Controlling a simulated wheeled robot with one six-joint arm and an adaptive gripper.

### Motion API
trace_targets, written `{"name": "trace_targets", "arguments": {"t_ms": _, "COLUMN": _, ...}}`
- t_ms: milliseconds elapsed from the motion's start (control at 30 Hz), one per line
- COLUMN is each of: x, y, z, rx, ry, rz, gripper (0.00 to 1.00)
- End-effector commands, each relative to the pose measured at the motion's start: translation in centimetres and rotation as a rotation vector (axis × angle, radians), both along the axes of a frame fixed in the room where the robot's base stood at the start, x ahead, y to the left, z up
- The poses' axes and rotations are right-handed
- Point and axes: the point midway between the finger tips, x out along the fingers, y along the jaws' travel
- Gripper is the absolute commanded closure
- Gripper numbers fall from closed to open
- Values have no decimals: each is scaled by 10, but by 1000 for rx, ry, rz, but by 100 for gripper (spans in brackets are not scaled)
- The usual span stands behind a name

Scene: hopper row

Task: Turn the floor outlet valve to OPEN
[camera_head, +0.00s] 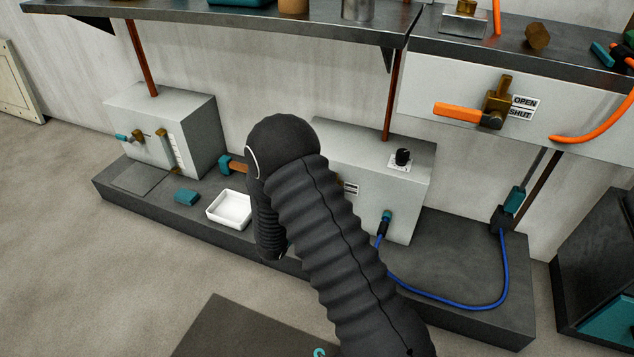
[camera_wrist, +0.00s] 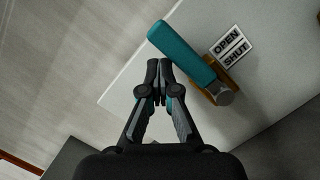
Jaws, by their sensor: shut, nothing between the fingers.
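The floor outlet valve shows in the wrist view as a teal lever handle (camera_wrist: 182,48) on a brass body (camera_wrist: 214,92). The handle slants up and left from the body, beside an OPEN/SHUT label (camera_wrist: 232,45). My gripper (camera_wrist: 159,66) is shut and empty, its tips just left of the handle; I cannot tell whether they touch it. In the head view my black arm hides the valve and most of my gripper. Part of a label (camera_head: 351,188) shows on the front of the middle white box (camera_head: 405,190).
An orange-handled valve (camera_head: 462,112) is on the upper panel. A metal shelf (camera_head: 250,22) overhangs the boxes. A blue hose (camera_head: 455,303) loops at right. Open floor (camera_head: 60,230) lies left.

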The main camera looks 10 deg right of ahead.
Motion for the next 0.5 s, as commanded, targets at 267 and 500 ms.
{"name": "trace_targets", "arguments": {"t_ms": 267, "x": -1, "y": -3, "z": 1, "rx": -1, "ry": -1, "rz": -9, "gripper": 100}}
{"name": "trace_targets", "arguments": {"t_ms": 500, "x": 7, "y": 14, "z": -2, "rx": 0, "ry": -3, "rz": -6, "gripper": 100}}
